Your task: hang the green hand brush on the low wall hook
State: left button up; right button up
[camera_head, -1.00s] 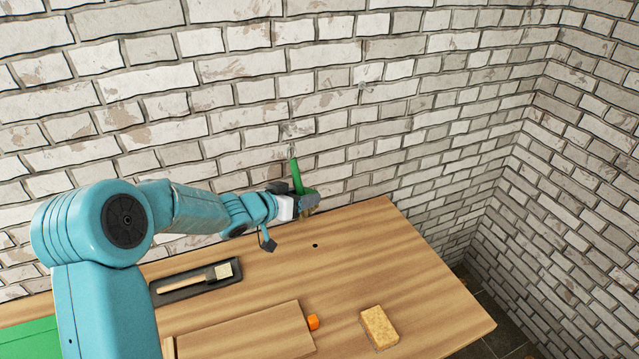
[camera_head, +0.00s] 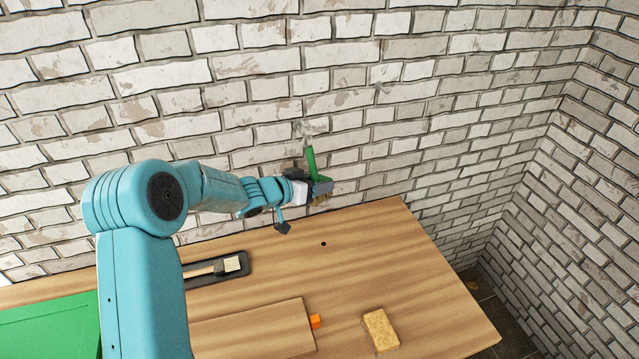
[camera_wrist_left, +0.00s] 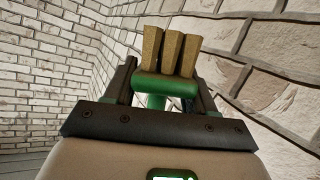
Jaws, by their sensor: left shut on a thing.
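The green hand brush (camera_head: 312,163) is upright close to the brick wall, with its handle up and its tan bristles below. My left gripper (camera_head: 322,187) is shut on the brush near its head. In the left wrist view the brush's green head (camera_wrist_left: 165,88) lies between the two dark fingers, with the bristle tufts (camera_wrist_left: 172,52) beyond it. The low wall hook (camera_head: 309,128) is a small pale metal shape on the wall. The handle's top end is just below it; I cannot tell whether they touch. My right gripper is not in view.
A second small hook (camera_head: 381,88) is higher on the wall to the right. The wooden table (camera_head: 400,255) below holds a sponge (camera_head: 380,329), an orange block (camera_head: 315,321), a board (camera_head: 255,332) and a dark tray (camera_head: 215,282). The table's back right is clear.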

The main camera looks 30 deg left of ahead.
pick_arm(q)
jog(key=shift+w+a+r, duration=0.1)
jog(key=shift+a+r, duration=0.05)
jog(key=shift+r, duration=0.1)
jog(key=w+a+f+p, duration=0.2)
jog(key=w+a+p, duration=0.2)
jog(key=shift+f, duration=0.15)
dwell(0.6)
jog(key=shift+w, duration=0.1)
